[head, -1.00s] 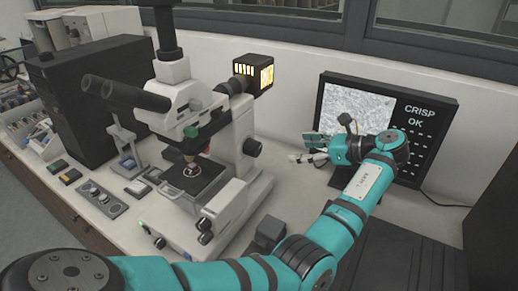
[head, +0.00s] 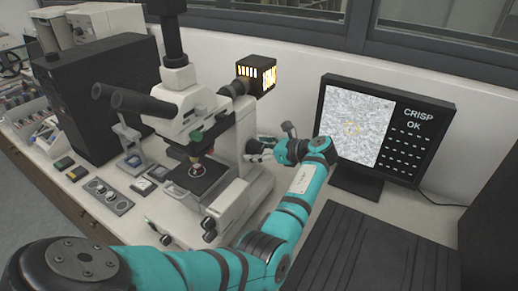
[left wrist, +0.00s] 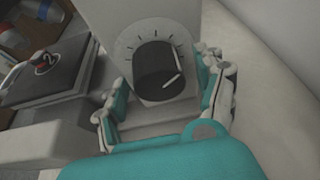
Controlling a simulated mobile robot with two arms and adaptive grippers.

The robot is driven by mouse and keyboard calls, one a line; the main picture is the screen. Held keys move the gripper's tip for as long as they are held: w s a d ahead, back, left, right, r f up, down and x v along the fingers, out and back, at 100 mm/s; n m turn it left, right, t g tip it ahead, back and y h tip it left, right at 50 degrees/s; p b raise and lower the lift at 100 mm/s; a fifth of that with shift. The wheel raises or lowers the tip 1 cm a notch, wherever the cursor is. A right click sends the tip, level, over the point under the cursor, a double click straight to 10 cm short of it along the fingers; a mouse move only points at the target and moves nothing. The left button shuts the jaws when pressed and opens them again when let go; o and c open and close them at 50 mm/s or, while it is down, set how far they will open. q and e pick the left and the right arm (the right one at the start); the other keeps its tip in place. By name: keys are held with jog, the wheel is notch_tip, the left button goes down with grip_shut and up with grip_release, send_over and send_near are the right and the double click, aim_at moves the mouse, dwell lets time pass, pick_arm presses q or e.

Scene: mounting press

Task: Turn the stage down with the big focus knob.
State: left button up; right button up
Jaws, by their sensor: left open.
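The big focus knob (left wrist: 158,72) is a dark round knob with a pale pointer line, on the microscope's side in front of a ring of tick marks. My left gripper (left wrist: 162,68) is open, with one finger on each side of the knob; I cannot tell whether they touch it. In the head view my left gripper (head: 264,149) is at the right side of the microscope (head: 232,150) and hides most of the knob. The dark stage (head: 204,183) carries a small round sample; it also shows in the left wrist view (left wrist: 50,75). My right gripper is out of view.
A monitor (head: 358,125) at the right shows a grainy picture and the words CRISP OK. A lit lamp box (head: 256,73) sits behind the microscope. A control pad (head: 108,195) and small blocks stand at the left. A dark ribbed surface (head: 350,245) is at front right.

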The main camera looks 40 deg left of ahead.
pick_arm(q)
jog(key=shift+c, duration=0.7)
jog(key=c, duration=1)
jog(key=shift+r+n+t+p, duration=0.15)
jog(key=shift+n+t+p, duration=0.3)
jog(key=shift+p, duration=0.25)
jog(key=shift+n+t+p, duration=0.25)
jog(key=shift+n+p, duration=0.1)
jog(key=shift+n, duration=0.2)
jog(key=shift+n+t+y, duration=0.3)
jog(key=shift+n+t, duration=0.2)
jog(key=shift+n, duration=0.2)
jog(key=shift+n+t, duration=0.4)
jog(key=shift+n, duration=0.3)
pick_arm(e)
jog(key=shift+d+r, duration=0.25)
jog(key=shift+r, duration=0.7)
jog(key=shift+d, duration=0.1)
